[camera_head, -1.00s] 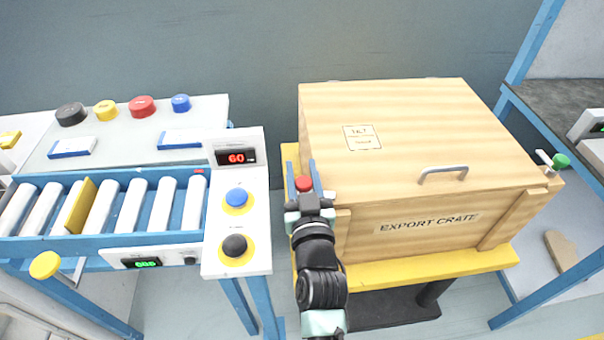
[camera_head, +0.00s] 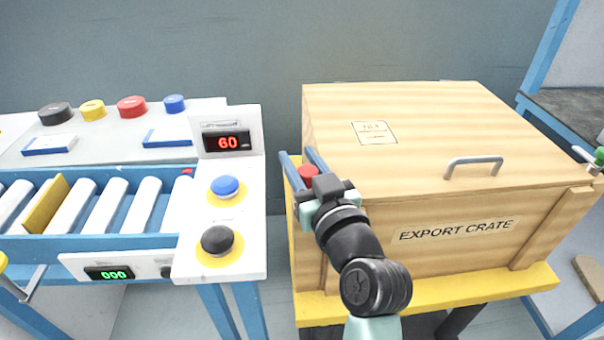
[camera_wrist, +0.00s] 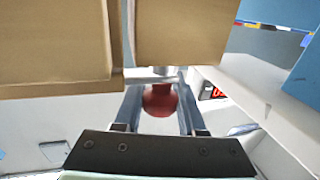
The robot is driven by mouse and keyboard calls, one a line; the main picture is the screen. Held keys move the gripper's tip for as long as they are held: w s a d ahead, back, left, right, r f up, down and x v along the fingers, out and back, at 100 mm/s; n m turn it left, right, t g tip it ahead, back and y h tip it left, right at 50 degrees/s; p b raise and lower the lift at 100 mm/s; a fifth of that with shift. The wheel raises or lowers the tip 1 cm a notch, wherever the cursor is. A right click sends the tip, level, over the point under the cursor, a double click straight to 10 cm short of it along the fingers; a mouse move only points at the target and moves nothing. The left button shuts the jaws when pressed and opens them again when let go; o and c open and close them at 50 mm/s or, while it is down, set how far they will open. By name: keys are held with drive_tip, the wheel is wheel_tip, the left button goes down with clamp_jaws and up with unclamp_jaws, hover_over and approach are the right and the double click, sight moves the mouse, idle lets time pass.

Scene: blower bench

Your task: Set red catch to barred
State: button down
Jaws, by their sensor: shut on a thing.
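The red catch (camera_head: 309,172) shows as a red knob at the left front of the wooden export crate (camera_head: 430,130). My gripper (camera_head: 300,168) reaches in from the front, with a finger on either side of the red knob. In the wrist view the red knob (camera_wrist: 159,100) sits between the two fingers of my gripper (camera_wrist: 158,105), which are shut on it. A small metal piece shows behind the knob, close to the crate's edge. Any barred or unbarred marking on the catch cannot be seen.
A white panel (camera_head: 255,245) with a blue button (camera_head: 225,187), a black button (camera_head: 217,240) and a display reading 60 stands left of my gripper. A roller conveyor (camera_head: 109,206) lies further left. The crate rests on a yellow stand (camera_head: 540,278). A green-knobbed handle (camera_head: 598,158) is at the right.

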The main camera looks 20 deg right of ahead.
drive_tip(key=shift+s+d+f, duration=0.15)
drive_tip(key=c, duration=0.6)
unclamp_jaws()
drive_tip(key=shift+o, duration=0.5)
drive_tip(key=s, duration=1.3)
